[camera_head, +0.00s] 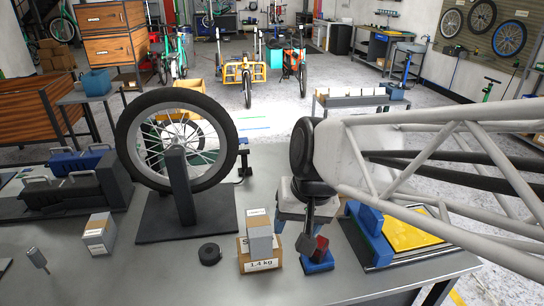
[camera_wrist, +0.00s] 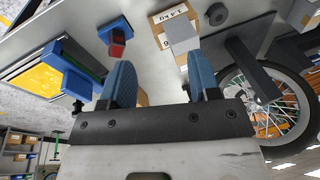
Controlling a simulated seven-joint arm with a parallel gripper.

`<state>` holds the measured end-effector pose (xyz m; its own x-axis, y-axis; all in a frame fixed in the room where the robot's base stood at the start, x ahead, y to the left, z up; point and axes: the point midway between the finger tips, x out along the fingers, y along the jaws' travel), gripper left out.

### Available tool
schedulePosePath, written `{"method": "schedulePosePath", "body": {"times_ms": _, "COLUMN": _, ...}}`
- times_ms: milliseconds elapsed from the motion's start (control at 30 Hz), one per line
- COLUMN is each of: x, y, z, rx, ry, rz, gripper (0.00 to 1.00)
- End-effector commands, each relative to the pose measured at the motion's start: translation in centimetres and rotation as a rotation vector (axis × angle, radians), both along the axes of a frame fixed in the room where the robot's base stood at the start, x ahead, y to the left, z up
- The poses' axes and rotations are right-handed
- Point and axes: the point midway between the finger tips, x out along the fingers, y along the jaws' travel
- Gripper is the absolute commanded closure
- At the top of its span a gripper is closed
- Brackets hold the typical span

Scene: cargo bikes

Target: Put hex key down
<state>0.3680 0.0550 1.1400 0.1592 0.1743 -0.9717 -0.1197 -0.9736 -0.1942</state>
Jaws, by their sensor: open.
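I cannot make out a hex key in either view. My gripper (camera_wrist: 160,82) shows two blue fingers set apart in the wrist view, with no tool visible between them. In the head view my gripper (camera_head: 306,241) hangs over the workbench (camera_head: 190,270), right of the cardboard box (camera_head: 262,264) marked 1.4 kg. A red block on a blue base (camera_head: 318,262) sits just beside and below it. In the wrist view that red block (camera_wrist: 117,40) lies beyond the left finger, and the cardboard box (camera_wrist: 170,15) lies beyond the right one.
A wheel (camera_head: 130,150) stands upright in a dark stand (camera_head: 182,200) at bench centre-left. A black tape roll (camera_head: 210,254) lies left of the box. A blue vise-like tool (camera_head: 370,220) and yellow tray (camera_head: 405,235) are at right.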

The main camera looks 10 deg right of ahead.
Motion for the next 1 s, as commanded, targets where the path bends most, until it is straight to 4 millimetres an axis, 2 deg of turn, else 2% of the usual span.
{"method": "schedulePosePath", "body": {"times_ms": 100, "x": -2.3, "y": -2.6, "z": 0.0, "rx": -0.083, "ry": -0.039, "rz": 0.035, "gripper": 0.44}}
{"method": "schedulePosePath", "body": {"times_ms": 333, "x": -4.8, "y": -5.5, "z": 0.0, "rx": -0.188, "ry": -0.076, "rz": 0.082, "gripper": 0.44}}
{"method": "schedulePosePath", "body": {"times_ms": 1000, "x": -5.2, "y": -5.9, "z": -0.1, "rx": -0.207, "ry": -0.08, "rz": 0.093, "gripper": 0.44}}
